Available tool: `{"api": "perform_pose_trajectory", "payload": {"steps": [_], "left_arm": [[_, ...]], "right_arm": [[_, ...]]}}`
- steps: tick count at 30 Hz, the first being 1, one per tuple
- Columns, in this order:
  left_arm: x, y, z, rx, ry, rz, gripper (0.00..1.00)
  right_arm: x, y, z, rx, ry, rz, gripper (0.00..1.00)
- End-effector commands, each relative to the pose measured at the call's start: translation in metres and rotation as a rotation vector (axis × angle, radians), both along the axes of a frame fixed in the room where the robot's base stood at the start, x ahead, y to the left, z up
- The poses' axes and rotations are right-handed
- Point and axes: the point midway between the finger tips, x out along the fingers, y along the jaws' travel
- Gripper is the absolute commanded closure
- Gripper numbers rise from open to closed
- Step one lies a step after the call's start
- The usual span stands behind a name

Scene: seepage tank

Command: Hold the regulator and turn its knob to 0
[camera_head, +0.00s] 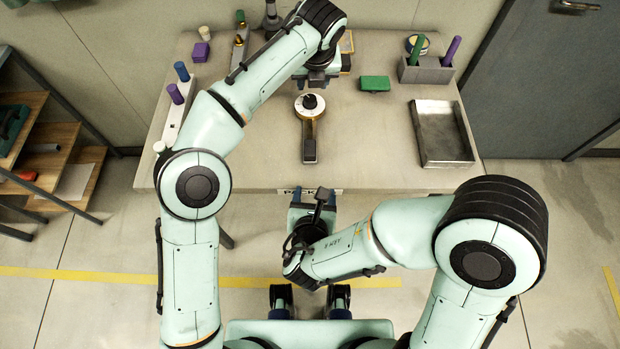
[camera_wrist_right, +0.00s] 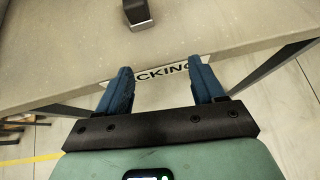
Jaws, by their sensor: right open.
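The regulator (camera_head: 309,128) lies on the table, with a pale round dial, a black knob (camera_head: 310,101) on top and a dark handle pointing to the front edge. The dial's marks are too small to read. My left gripper (camera_head: 318,84) is just behind the knob, apart from it as far as I can see; its fingers are too hidden to judge. My right gripper (camera_head: 312,197) is open and empty at the table's front edge, in front of the handle. In the right wrist view its blue fingers (camera_wrist_right: 160,88) stand apart, with the handle's end (camera_wrist_right: 138,14) beyond them.
A green box (camera_head: 374,84) and a metal tray (camera_head: 441,133) are to the right. A grey holder (camera_head: 426,72) with green and purple cylinders stands at the back right. A white rack with purple and blue cylinders is at the left. The table around the handle is clear.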

Motion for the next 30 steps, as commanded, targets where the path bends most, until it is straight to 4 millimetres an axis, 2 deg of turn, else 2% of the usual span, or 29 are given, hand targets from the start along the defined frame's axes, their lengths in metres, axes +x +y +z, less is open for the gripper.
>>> {"api": "perform_pose_trajectory", "payload": {"steps": [1, 3, 8, 14, 24, 30], "left_arm": [[0.0, 0.0, 0.0, 0.0, 0.0, 0.0, 0.57], [0.0, 0.0, 0.0, 0.0, 0.0, 0.0, 0.57], [0.0, 0.0, 0.0, 0.0, 0.0, 0.0, 0.57], [0.0, 0.0, 0.0, 0.0, 0.0, 0.0, 0.57], [0.0, 0.0, 0.0, 0.0, 0.0, 0.0, 0.57], [0.0, 0.0, 0.0, 0.0, 0.0, 0.0, 0.57]], "right_arm": [[0.006, 0.004, 0.015, -0.006, -0.062, 0.033, 0.32], [0.012, 0.007, 0.029, -0.012, -0.125, 0.066, 0.32], [0.021, 0.01, 0.043, -0.018, -0.191, 0.098, 0.32], [0.042, 0.01, 0.034, -0.018, -0.193, 0.098, 0.32], [0.104, 0.01, 0.009, -0.018, -0.192, 0.098, 0.32], [0.13, 0.01, -0.002, -0.017, -0.192, 0.097, 0.32]]}}
